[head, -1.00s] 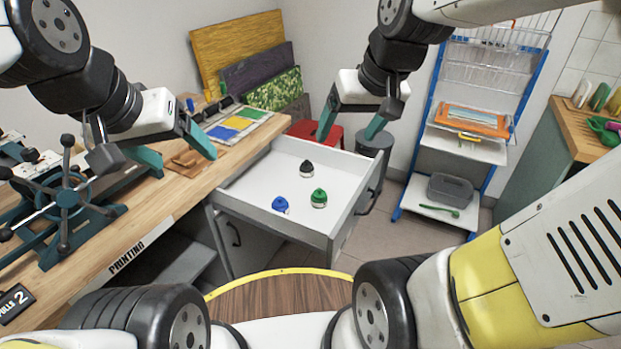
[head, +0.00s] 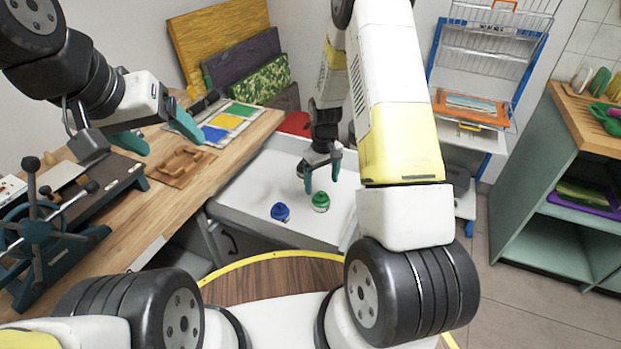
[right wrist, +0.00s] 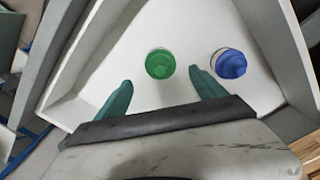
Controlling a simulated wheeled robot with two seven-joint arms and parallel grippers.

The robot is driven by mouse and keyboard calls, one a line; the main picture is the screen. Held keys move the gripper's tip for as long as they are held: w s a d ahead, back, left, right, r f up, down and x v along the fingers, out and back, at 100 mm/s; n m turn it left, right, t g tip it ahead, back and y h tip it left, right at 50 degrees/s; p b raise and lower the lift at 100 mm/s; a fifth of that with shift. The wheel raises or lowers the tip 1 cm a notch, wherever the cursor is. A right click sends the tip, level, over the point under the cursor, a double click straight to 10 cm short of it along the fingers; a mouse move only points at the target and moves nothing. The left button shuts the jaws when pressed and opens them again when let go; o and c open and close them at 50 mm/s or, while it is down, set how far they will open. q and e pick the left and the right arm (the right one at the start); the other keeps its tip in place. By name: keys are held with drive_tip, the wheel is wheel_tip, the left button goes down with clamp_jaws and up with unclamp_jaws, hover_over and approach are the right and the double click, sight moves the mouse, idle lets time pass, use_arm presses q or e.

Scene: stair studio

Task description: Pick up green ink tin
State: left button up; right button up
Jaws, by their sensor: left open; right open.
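The green ink tin (head: 320,202) stands in the open white drawer, to the right of the blue ink tin (head: 281,211). My right gripper (head: 321,180) is open and empty, pointing down over the drawer just beyond the green tin. In the right wrist view the green tin (right wrist: 160,64) shows ahead of the gap between the two teal fingers (right wrist: 160,83), and the blue tin (right wrist: 230,63) lies to its right. I cannot tell the exact height of the fingers above the drawer floor. My left gripper (head: 172,147) is open and empty over the wooden bench.
The drawer's walls (right wrist: 82,62) rise around the tins. The bench (head: 150,205) on the left carries a press with a spoked wheel (head: 36,232). A green-grey shelf unit (head: 545,190) stands at the right. The black tin is not visible now.

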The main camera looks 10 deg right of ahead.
sight(322, 195)
drive_tip(key=f, duration=0.8)
drive_tip(key=shift+s+f, duration=0.2)
drive_tip(key=shift+s, duration=0.05)
clamp_jaws()
